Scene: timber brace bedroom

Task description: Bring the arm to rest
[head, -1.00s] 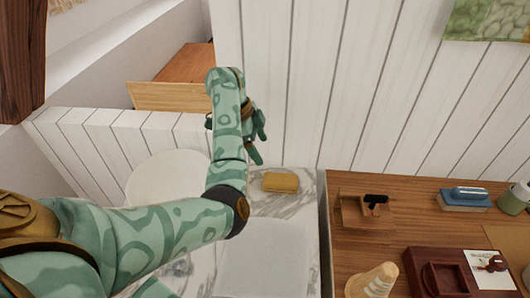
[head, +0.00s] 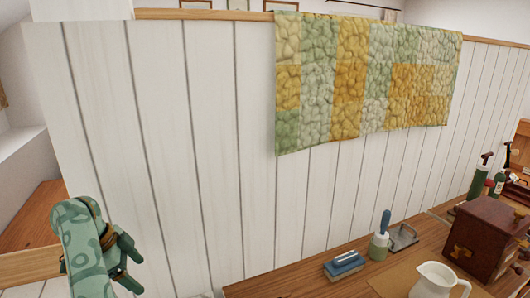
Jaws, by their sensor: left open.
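My left arm comes up at the lower left of the head view, green with darker swirling markings. Its left gripper (head: 130,266) is open, with its fingers apart and nothing visible between them. It is in front of the white plank wall (head: 210,140), and I cannot tell how far from it. The rest of the left arm is cut off by the bottom edge. My right gripper is out of view.
A wooden worktop (head: 305,287) runs along the wall at the lower right. On it are a blue block (head: 345,268), a blue-handled brush (head: 381,238), a white jug (head: 438,281) and a dark wooden box (head: 486,240). A patchwork quilt (head: 365,75) hangs on the wall.

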